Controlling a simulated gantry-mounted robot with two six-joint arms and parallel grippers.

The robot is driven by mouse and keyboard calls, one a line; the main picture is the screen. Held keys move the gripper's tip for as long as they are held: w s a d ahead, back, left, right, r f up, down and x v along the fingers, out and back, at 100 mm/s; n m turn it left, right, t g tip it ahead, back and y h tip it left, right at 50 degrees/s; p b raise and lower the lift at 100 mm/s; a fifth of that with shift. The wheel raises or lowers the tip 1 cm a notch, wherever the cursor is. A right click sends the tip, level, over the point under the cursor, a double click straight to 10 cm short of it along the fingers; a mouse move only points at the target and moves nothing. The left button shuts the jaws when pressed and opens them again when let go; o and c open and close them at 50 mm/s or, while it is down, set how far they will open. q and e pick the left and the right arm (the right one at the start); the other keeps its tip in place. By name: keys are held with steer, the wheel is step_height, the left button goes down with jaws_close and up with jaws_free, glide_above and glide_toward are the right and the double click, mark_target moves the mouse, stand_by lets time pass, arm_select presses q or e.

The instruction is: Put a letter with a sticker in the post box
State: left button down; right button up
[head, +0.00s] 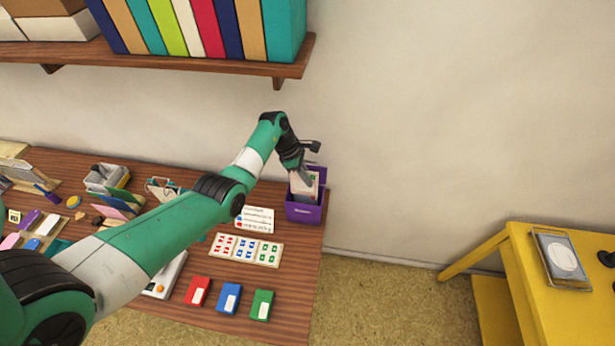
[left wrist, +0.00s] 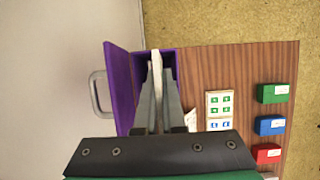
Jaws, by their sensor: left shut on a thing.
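The purple post box (head: 304,212) stands at the right back end of the desk. Its open lid (left wrist: 121,85) and handle show in the left wrist view. My left gripper (head: 305,180) is over the box and shut on a pale letter (head: 298,188), which has a small green mark, perhaps the sticker, near its top right. In the left wrist view the letter (left wrist: 157,70) is edge-on between the fingers, with its far end at the box opening. How deep it sits in the box is hidden. My right gripper is out of view.
A card with red, blue and green stickers (head: 246,249) lies on the desk beside a printed sheet (head: 257,217). Red (head: 198,291), blue (head: 229,298) and green (head: 262,305) boxes line the front. A shelf of binders (head: 205,28) hangs above.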

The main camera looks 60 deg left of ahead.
arm_select(q)
steer(key=shift+f+b, duration=1.6)
steer(key=shift+f, duration=0.8)
steer(key=c, duration=0.9)
jaws_free()
steer(key=shift+c, duration=0.2)
steer(key=shift+r, duration=0.15)
step_height(320, 180, up, 6)
steer(key=p, duration=0.6)
